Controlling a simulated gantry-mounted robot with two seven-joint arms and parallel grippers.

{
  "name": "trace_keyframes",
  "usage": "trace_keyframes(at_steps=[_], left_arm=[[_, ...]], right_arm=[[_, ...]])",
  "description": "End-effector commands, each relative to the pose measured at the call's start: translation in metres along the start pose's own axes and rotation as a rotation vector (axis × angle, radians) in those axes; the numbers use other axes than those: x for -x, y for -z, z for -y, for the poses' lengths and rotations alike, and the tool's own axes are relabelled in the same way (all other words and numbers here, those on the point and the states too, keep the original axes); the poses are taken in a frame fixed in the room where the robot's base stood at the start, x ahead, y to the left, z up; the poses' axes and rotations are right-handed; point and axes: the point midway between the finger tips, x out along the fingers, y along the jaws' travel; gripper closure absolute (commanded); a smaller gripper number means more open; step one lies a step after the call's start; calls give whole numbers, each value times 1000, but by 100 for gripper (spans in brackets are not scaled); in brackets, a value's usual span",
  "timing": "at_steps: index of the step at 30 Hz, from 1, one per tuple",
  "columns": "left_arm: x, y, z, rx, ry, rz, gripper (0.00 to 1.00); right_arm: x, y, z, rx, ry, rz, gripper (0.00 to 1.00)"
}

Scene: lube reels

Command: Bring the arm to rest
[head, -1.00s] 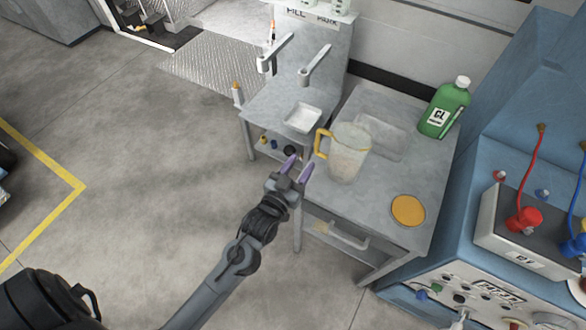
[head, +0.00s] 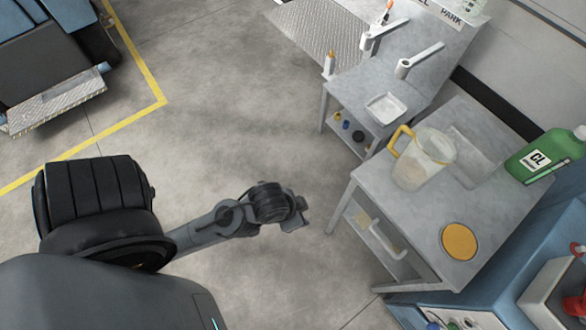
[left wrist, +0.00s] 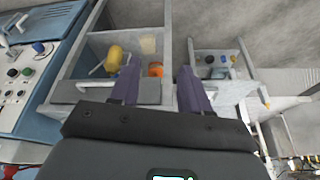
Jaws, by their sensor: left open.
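My left arm reaches in from the lower left in the head view. Its gripper (head: 300,212) is over the floor, to the left of the grey metal bench (head: 488,200) and apart from it. The fingers are hardly visible there. In the left wrist view the two purple fingers of the gripper (left wrist: 160,88) are spread apart with nothing between them. Beyond them show the bench's lower shelves. My right gripper is in neither view.
On the bench stand a clear jug (head: 422,160) with a yellow handle, a round orange disc (head: 459,241) and a green CL bottle (head: 543,156). A smaller stand with a white tray (head: 385,108) is behind. Open floor (head: 230,110) lies left of the benches.

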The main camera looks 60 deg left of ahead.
Motion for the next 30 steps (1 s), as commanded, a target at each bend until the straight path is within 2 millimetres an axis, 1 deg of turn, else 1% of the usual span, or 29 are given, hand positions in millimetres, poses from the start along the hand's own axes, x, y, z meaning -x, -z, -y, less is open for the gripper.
trace_keyframes(at_steps=[1,5,13,17,20,23,26,29,30], left_arm=[[3,-7,0,-5,0,27,53],[6,-14,-1,-10,1,59,53],[7,-13,-1,-9,1,60,53],[12,-11,0,-9,1,59,53],[23,-7,0,-9,1,59,53],[41,0,0,-9,1,59,53],[65,10,1,-9,1,59,53],[95,21,2,-9,1,59,53],[108,26,3,-9,1,59,53]], right_arm=[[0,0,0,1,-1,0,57],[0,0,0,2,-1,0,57],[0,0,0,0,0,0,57],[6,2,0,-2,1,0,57],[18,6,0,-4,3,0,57],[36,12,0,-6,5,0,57],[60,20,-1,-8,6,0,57],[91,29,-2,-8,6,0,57],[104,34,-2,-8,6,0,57]])
